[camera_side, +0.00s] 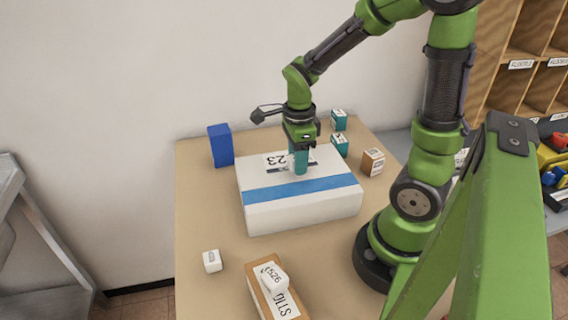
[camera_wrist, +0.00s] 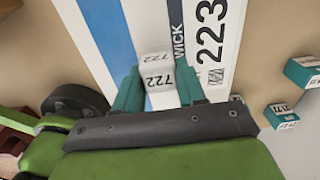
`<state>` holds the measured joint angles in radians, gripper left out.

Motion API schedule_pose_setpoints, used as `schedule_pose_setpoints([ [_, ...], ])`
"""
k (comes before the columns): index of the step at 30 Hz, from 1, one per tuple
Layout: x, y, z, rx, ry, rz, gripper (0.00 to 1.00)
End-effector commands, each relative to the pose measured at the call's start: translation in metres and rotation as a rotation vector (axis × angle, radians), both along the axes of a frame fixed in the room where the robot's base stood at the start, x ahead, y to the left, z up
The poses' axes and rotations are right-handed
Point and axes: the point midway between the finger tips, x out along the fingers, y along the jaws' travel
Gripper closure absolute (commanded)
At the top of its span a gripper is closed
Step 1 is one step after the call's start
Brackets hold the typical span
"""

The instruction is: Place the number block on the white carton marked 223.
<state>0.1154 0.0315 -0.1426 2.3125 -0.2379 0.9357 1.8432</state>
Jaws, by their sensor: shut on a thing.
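The white carton (camera_side: 300,207) with a blue stripe lies on the table; its 223 label faces up and also shows in the wrist view (camera_wrist: 211,40). My gripper (camera_side: 300,171) points down over the carton's top, near the label. In the wrist view my gripper (camera_wrist: 157,80) has its teal fingers shut on a small white number block (camera_wrist: 156,62) marked 722. The block is over the carton between the blue stripe and the 223 print. In the side view the block is mostly hidden by the fingers. I cannot tell whether it touches the carton.
A blue box (camera_side: 221,146) stands behind the carton at left. Small teal boxes (camera_side: 339,119) and a brown box (camera_side: 373,162) stand at right. The table's front left is mostly clear.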

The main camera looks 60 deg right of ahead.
Motion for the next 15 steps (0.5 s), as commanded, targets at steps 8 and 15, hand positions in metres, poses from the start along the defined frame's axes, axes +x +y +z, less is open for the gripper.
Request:
schedule_pose_setpoints([
  [8, 0.0002, -0.0002, -0.0009, 0.0, 0.0, -0.001, 0.89],
  [15, 0.0003, -0.0001, -0.0029, 0.0, -0.001, -0.001, 0.37],
])
